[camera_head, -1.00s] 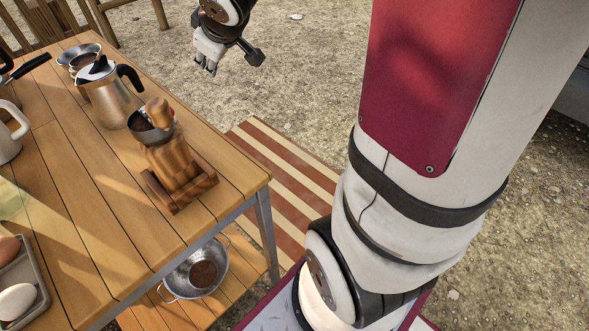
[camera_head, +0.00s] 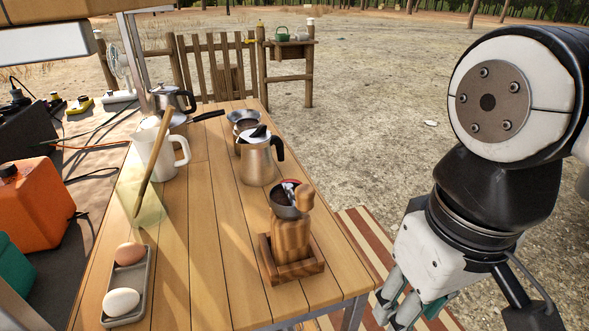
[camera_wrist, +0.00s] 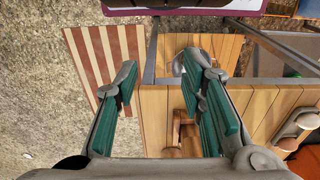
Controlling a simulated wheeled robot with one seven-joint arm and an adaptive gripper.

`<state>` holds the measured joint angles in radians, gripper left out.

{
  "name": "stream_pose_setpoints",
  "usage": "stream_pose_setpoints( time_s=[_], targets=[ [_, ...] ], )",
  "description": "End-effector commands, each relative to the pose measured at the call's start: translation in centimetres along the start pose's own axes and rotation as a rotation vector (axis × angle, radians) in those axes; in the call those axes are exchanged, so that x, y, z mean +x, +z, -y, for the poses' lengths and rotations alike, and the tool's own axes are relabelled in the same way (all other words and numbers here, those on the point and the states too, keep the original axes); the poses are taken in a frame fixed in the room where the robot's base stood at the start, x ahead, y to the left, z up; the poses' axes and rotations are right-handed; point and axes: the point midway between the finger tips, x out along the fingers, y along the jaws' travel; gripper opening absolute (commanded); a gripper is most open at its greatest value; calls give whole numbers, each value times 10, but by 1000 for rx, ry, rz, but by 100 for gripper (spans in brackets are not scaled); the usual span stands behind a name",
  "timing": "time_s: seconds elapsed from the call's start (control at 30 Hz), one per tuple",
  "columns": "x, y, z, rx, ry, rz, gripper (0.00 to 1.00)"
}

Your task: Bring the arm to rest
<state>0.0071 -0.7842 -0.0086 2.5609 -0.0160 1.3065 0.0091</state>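My gripper (camera_head: 402,302) hangs at the lower right of the head view, to the right of the wooden table and over the striped mat, pointing down. In the wrist view my gripper (camera_wrist: 158,78) has its two green-padded fingers well apart with nothing held between them. My arm's wrist and forearm fill the right side of the head view. The table's near corner and part of the wooden coffee grinder (camera_wrist: 176,135) show below, between and behind the fingers in the wrist view.
On the table (camera_head: 205,245) stand the coffee grinder (camera_head: 291,240), a metal pot (camera_head: 257,163), a white jug (camera_head: 156,155) and a tray (camera_head: 143,293) with two eggs. An orange container (camera_head: 35,205) is at left. The striped mat (camera_head: 372,235) and open ground lie right of the table.

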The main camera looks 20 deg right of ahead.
Motion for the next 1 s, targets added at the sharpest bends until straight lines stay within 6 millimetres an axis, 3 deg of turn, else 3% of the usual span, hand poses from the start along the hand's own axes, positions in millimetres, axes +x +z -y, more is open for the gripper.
stream_pose_setpoints(
  time_s=[0.5, 0.87, 1.0],
  targets=[
    [-2, -1, 0, 0, 2, -2, 36],
    [-63, -10, 0, -4, 0, -83, 36],
    [-96, -14, 0, -8, -1, -128, 36]
  ],
)
